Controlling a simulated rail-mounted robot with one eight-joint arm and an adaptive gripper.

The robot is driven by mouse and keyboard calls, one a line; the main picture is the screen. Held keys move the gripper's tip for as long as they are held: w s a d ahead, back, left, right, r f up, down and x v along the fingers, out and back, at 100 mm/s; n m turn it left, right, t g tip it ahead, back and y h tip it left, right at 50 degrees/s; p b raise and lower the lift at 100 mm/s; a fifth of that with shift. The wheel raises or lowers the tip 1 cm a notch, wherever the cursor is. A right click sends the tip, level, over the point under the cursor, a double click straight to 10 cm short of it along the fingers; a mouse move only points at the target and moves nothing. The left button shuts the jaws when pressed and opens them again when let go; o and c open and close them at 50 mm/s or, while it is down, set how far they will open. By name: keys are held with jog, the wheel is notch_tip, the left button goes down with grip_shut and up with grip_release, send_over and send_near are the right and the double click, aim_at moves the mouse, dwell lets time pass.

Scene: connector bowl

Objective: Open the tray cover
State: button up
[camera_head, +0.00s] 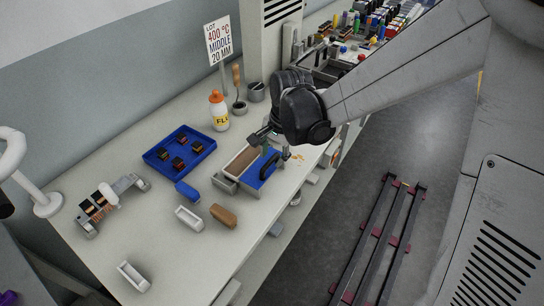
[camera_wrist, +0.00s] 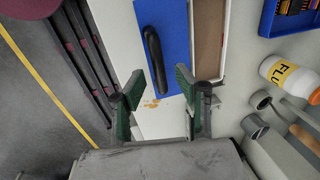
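The tray (camera_head: 226,183) is a pale box on the bench. Its blue cover (camera_head: 264,173) lies on one side, with a brown surface (camera_head: 243,160) exposed beside it. A black curved handle (camera_head: 269,166) stands on the cover. In the wrist view, the blue cover (camera_wrist: 173,28) and handle (camera_wrist: 155,55) are at the top centre. My gripper (camera_head: 272,146) is above the tray's far end. In the wrist view my gripper (camera_wrist: 160,82) is open, with green-faced fingers apart. The handle's near end appears between the fingertips; I cannot tell whether they touch it.
A blue bin (camera_head: 160,160) with dark parts sits left of the tray. A white bottle (camera_head: 219,115) with an orange cap stands behind. A blue block (camera_head: 187,192), white holder (camera_head: 189,217) and brown block (camera_head: 223,216) lie in front. The bench edge is close on the right.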

notch_tip(320, 180, up, 11)
jog(key=s+d, duration=0.1)
jog(key=d, duration=0.1)
jog(key=shift+f, duration=0.2)
jog(key=shift+s, duration=0.1)
jog(key=s+d+r+n+t+h, duration=0.1)
jog(key=s+d+r+n+t, duration=0.1)
jog(key=s+d, duration=0.6)
jog(key=s+d+r+n+t, duration=0.3)
jog(key=s+d+n+t, duration=0.1)
jog(key=s+d, duration=0.5)
jog(key=shift+d+r+n+h, duration=0.15)
jog(key=shift+d+n+h, duration=0.2)
jog(key=shift+d, duration=0.75)
